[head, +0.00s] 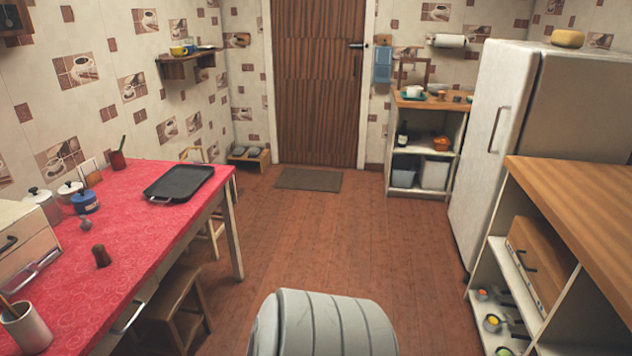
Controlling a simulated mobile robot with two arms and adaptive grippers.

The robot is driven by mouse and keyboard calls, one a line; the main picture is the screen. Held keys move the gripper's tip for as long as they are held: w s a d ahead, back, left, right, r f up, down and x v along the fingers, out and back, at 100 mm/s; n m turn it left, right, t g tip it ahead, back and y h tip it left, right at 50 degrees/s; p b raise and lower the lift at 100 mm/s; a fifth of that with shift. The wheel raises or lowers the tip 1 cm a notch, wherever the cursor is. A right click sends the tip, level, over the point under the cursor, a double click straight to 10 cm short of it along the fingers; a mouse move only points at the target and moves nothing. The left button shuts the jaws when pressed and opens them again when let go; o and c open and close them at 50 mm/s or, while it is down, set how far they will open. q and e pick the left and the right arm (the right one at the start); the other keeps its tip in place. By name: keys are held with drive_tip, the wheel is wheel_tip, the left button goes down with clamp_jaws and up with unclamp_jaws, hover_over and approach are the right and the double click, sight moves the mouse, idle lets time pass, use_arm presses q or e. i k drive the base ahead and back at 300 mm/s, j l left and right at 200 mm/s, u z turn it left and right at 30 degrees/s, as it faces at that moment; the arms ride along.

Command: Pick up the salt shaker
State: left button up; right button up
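No object can be surely told as the salt shaker. Two small objects stand on the red-covered counter (150,235) at the left: a dark brown shaker-like piece (101,257) and a small grey rounded piece (86,224) behind it. Either may be the shaker; they are too small to tell. Neither gripper is in view, and nothing is seen touching these objects.
A black tray (180,182), lidded pots (85,202), a red cup (118,160) and a utensil crock (25,328) share the counter. A stool (178,305) stands beneath its edge. The brown floor (300,240) is open toward the door; a fridge (520,130) stands right.

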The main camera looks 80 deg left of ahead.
sight(103, 259)
drive_tip(key=u, duration=4.15)
